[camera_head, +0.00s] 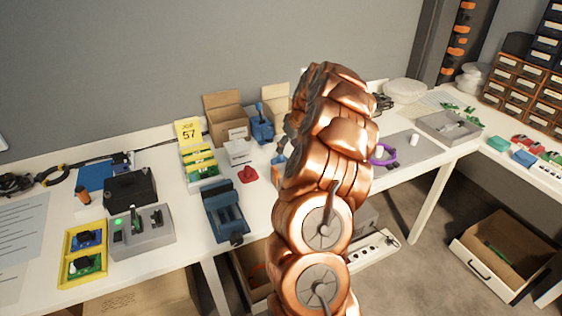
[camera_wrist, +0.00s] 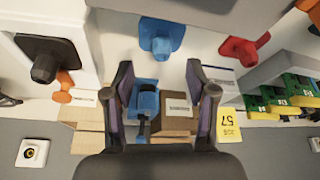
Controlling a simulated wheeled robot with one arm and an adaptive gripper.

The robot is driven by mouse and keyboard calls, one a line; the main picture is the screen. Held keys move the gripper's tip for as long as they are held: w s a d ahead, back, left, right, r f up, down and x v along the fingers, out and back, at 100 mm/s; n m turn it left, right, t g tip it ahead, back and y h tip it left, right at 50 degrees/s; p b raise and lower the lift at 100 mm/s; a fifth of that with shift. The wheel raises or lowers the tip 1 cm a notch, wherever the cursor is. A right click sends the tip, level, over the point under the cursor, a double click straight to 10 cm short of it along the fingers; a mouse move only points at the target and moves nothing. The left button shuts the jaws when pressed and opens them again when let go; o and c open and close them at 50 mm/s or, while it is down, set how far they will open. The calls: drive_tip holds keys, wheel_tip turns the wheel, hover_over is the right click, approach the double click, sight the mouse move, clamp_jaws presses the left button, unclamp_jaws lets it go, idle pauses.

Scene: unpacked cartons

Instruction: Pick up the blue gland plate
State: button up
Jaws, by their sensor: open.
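The blue gland plate (camera_wrist: 160,38) shows in the top middle of the wrist view, a flat blue piece with a round stub, on the white bench top. In the head view a sliver of blue (camera_head: 279,160), seemingly the same plate, shows just left of my copper arm, which hides the rest. My gripper (camera_wrist: 167,90) is open and empty in the wrist view; its dark fingers point toward the plate, which lies beyond the tips and apart from them. The head view does not show the fingers clearly.
A red gland plate (camera_wrist: 240,48) lies to the right of the blue one in the wrist view. A blue device (camera_wrist: 143,105) and a brown carton (camera_wrist: 178,112) show between my fingers. A blue vise (camera_head: 224,208) stands on the bench's front edge.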

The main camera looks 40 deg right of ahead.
sight(281, 159)
drive_tip(key=shift+w+p+x, duration=0.15)
drive_tip(key=shift+p+x, duration=0.2)
drive_tip(key=shift+x, duration=1.2)
drive_tip(key=shift+w+p+x, duration=0.1)
drive_tip(key=shift+p+x, duration=0.25)
drive_tip(key=shift+x, duration=1.15)
drive_tip(key=shift+a+r, duration=0.1)
drive_tip(key=shift+r, duration=0.05)
clamp_jaws()
